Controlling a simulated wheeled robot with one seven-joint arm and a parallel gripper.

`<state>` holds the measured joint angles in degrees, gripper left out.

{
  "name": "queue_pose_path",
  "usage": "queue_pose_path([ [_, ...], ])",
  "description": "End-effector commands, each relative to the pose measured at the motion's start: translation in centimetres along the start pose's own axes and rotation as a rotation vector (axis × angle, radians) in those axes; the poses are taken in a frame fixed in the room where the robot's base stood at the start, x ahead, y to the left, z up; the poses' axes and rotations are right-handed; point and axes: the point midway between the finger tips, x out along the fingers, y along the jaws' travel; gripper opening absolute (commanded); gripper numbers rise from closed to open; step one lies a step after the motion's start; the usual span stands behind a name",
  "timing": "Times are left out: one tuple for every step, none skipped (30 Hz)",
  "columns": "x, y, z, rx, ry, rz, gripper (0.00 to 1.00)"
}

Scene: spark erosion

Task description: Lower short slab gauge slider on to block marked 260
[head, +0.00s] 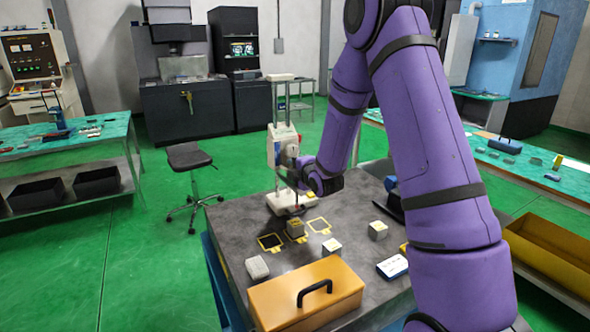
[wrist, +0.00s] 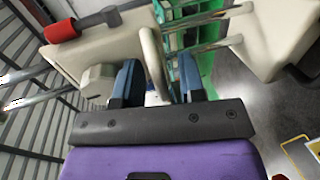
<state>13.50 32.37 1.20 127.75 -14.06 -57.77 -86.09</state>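The gauge (head: 284,150) is a white slider housing on upright rods above a pale foot, at the back of the dark table. A small grey block (head: 295,229) stands in a yellow-outlined square in front of its foot; no number is legible on it. My gripper (head: 305,172) is at the slider's right side, partly hidden by my wrist. In the wrist view, my gripper (wrist: 162,82) has its two blue fingers apart, with a pale bar-like handle (wrist: 154,58) between them. The handle looks nearer the left finger, and a gap shows beside the right finger. Contact cannot be told.
An orange box (head: 277,309) with a black handle fills the front. A white device (head: 393,267) lies right. Empty outlined squares flank the middle block.

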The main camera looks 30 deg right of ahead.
Motion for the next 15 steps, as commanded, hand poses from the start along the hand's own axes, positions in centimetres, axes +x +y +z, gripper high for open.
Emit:
queue_pose_path([
  [0.05, 0.00, 0.01, 0.000, 0.000, 0.000, 0.37],
  [0.05, 0.00, 0.01, 0.000, 0.000, 0.000, 0.37],
  [0.05, 0.00, 0.01, 0.000, 0.000, 0.000, 0.37],
  [0.04, 0.00, 0.01, 0.000, 0.000, 0.000, 0.37],
  [0.04, 0.00, 0.01, 0.000, 0.000, 0.000, 0.37],
  [0.03, 0.00, 0.01, 0.000, 0.000, 0.000, 0.37],
  [0.03, 0.01, 0.01, 0.000, 0.000, 0.000, 0.34],
  [0.03, 0.01, 0.02, 0.000, 0.000, 0.000, 0.28],
  [0.02, 0.01, 0.02, 0.000, 0.000, 0.000, 0.18],
  [0.02, 0.01, 0.02, 0.000, 0.000, 0.000, 0.12],
  [0.02, 0.01, 0.02, 0.000, 0.000, 0.000, 0.05],
  [0.02, 0.01, 0.02, 0.000, 0.000, 0.000, 0.00],
  [0.02, 0.01, 0.02, 0.000, 0.000, 0.000, 0.00],
  [0.01, 0.01, 0.02, 0.000, 0.000, 0.000, 0.00],
  [0.01, 0.00, 0.02, 0.000, 0.000, 0.000, 0.00],
])
